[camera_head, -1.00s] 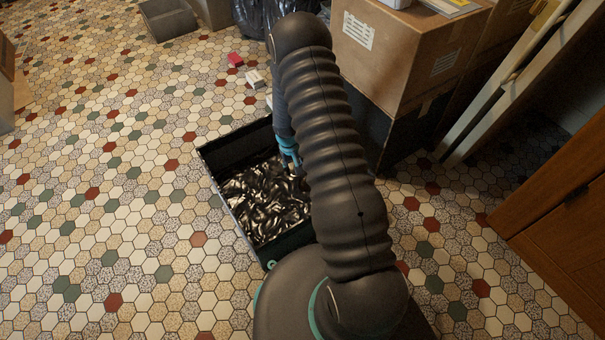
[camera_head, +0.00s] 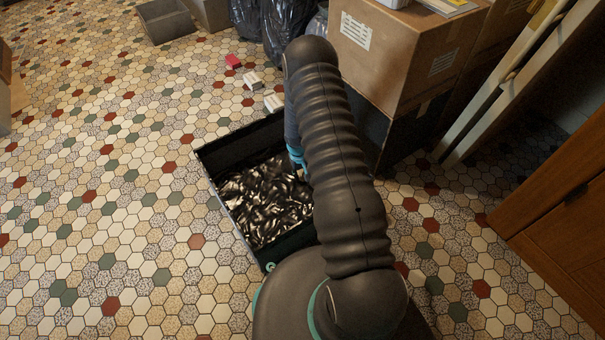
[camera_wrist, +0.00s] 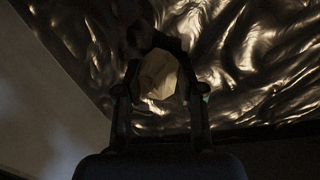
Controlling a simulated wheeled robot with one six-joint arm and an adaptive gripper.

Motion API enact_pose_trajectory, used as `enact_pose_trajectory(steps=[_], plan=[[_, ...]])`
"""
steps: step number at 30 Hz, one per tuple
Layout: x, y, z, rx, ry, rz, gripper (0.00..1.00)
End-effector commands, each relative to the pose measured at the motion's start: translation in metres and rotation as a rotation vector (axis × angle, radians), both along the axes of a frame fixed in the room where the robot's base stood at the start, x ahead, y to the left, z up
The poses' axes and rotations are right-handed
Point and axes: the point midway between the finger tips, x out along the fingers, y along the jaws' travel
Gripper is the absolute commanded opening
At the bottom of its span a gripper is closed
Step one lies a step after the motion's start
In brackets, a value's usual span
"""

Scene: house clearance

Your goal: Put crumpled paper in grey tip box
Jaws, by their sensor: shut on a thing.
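My gripper (camera_wrist: 160,82) is shut on a pale beige thing (camera_wrist: 158,72), which looks like the crumpled paper; its shape is mostly dark and partly hidden by the fingers. In the head view the teal part of my gripper (camera_head: 296,157) shows over the right side of a black open box (camera_head: 238,226); my arm hides the fingertips and the held thing there. The box has a crinkled, shiny dark lining (camera_head: 262,200), which also fills the upper wrist view (camera_wrist: 250,60). A grey open box (camera_head: 166,33), possibly the grey tip box, stands on the floor at the far upper left.
Cardboard boxes (camera_head: 400,50) stand at the upper right, with black bags (camera_head: 286,32) left of them. A red item (camera_head: 233,61) and small white boxes (camera_head: 252,80) lie on the tiles. A wooden cabinet (camera_head: 560,230) is at right.

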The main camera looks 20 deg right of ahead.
Motion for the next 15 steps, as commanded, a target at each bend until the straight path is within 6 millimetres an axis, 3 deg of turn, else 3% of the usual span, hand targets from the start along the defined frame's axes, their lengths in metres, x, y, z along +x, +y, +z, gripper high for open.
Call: enact_pose_trajectory(steps=[3, 4, 7, 15], plan=[[-0.0001, 0.0000, -0.0041, 0.000, 0.000, 0.000, 0.20], [-0.0001, 0.0001, -0.0037, 0.000, 0.000, 0.000, 0.41], [-0.0002, 0.0001, -0.0026, 0.000, 0.000, 0.000, 0.63], [-0.0002, 0.0001, -0.0023, 0.000, 0.000, 0.000, 0.63]])
